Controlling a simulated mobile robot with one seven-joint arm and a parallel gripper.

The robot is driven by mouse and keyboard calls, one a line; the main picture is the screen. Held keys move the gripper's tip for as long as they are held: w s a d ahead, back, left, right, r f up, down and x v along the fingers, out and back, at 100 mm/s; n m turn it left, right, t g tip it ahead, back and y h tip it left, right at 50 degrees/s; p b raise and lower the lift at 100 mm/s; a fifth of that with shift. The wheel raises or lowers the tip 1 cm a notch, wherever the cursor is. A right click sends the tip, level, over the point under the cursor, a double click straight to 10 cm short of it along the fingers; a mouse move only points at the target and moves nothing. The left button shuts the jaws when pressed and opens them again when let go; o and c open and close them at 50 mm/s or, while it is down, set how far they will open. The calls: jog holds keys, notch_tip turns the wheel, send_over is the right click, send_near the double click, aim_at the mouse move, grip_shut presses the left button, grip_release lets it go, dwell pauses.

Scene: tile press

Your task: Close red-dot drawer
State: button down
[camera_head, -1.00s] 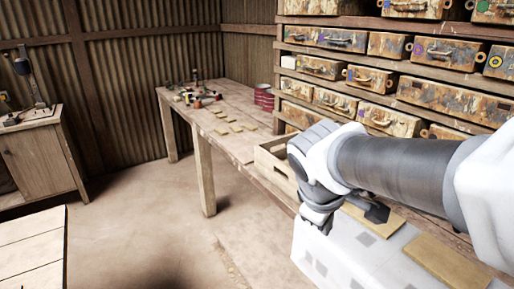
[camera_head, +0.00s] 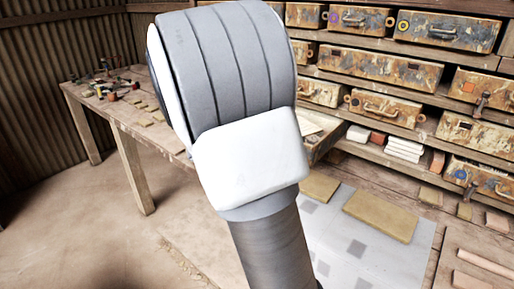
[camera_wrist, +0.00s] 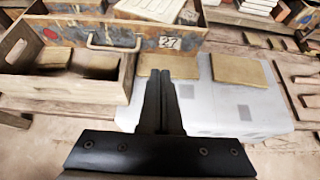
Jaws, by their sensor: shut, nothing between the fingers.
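In the wrist view a paint-worn drawer front (camera_wrist: 190,40) with a pale handle juts out at the upper left, ahead of my fingers. A white label with dark marks is on its right part, and the drawer seems pulled out, with its inside showing behind. In the head view my arm hides the gripper and most of that drawer; part of an open drawer (camera_head: 326,143) shows right of my arm.
A wooden tray (camera_wrist: 122,88) stands before the drawer at the left. Yellowish boards (camera_head: 381,215) lie on a pale tiled surface (camera_head: 345,262). The shelf holds several other drawers (camera_head: 369,66) and white stacked tiles (camera_head: 405,147). Wooden strips (camera_head: 487,262) lie at the right.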

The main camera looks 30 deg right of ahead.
jog(key=d+r+x, duration=0.1)
jog(key=x, duration=1)
jog(key=shift+w+r, duration=0.15)
jog(key=shift+r, duration=0.2)
